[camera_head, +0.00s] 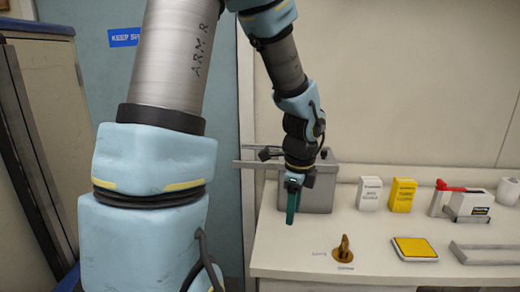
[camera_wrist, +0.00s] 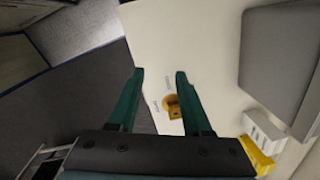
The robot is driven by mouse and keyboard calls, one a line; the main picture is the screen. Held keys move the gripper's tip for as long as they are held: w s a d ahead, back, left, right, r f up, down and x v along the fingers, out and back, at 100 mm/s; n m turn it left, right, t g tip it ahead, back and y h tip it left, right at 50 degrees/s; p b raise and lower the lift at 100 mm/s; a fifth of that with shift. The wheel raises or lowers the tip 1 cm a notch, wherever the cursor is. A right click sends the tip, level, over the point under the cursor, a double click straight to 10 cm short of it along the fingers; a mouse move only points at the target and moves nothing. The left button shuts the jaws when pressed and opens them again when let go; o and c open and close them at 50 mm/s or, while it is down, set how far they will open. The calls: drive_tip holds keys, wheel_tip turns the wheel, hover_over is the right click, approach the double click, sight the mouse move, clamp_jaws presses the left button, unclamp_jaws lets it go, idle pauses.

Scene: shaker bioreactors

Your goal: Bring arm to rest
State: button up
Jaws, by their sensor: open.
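My arm reaches up and over, with my gripper (camera_head: 292,203) hanging down above the left end of the white bench (camera_head: 310,262). In the wrist view my gripper (camera_wrist: 159,72) shows two green fingers spread apart with nothing between their tips. A small brass-coloured piece (camera_head: 343,248) stands on the bench below and to the right of my gripper, apart from it. It also shows in the wrist view (camera_wrist: 172,106), beyond the fingers and over the bench surface.
A grey box (camera_head: 322,188) stands behind my gripper. White (camera_head: 370,193) and yellow (camera_head: 402,195) boxes stand along the wall. A yellow-topped pad (camera_head: 415,248), a grey bar (camera_head: 485,254) and a red-handled device (camera_head: 465,204) are at right. Dark floor (camera_wrist: 85,105) lies beyond the bench edge.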

drive_tip(key=s+a+n+b, duration=0.2)
drive_tip(key=s+a+n, duration=0.2)
drive_tip(key=a+n, duration=1.1)
drive_tip(key=n, duration=0.7)
drive_tip(key=shift+a+h, duration=0.3)
drive_tip(key=shift+a, duration=0.05)
drive_tip(key=shift+s+f, duration=0.1)
drive_tip(key=shift+c, duration=0.3)
